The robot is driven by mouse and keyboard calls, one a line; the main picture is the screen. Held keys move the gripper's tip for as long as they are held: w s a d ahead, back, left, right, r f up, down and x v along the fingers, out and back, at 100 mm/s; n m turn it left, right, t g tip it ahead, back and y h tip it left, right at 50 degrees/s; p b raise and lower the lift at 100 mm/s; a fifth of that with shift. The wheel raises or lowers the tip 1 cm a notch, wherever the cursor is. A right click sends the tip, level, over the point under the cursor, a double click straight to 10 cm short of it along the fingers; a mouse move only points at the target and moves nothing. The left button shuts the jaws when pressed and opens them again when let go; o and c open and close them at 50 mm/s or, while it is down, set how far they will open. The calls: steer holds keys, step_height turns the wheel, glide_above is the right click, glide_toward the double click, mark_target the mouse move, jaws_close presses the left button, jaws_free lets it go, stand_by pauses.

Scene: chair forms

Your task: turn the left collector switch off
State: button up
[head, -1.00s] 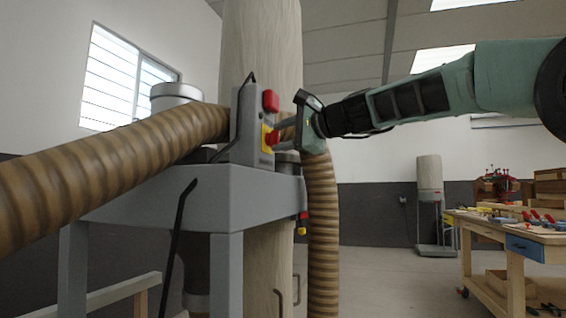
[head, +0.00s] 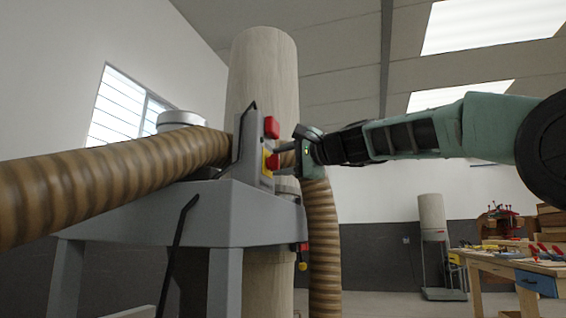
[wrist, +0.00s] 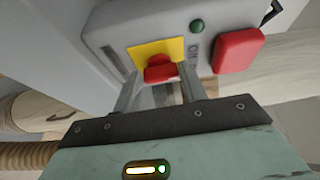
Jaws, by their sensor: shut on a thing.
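The left dust collector has a grey switch box (head: 247,140) beside its pale filter bag (head: 262,75). A red knob (wrist: 160,70) sits on a yellow plate (wrist: 150,50) on the box face. In the head view the knob (head: 272,162) shows small, just left of my gripper (head: 287,153). In the wrist view the two fingers of my gripper (wrist: 160,86) stand on either side of the knob and are shut on it. The knob's lower part is partly hidden by the fingers.
A larger red button (wrist: 238,50) and a green one (wrist: 197,26) are close to the fingers on the same box. A ribbed brown hose (head: 110,180) runs left. Behind at right stand a second collector (head: 433,225) and a workbench (head: 500,265) with tools.

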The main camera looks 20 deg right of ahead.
steer(key=o, duration=1)
steer(key=b+v, duration=0.3)
steer(key=v, duration=1.4)
steer(key=shift+s+f, duration=0.1)
steer(key=shift+s, duration=0.1)
steer(key=shift+a+f, duration=0.1)
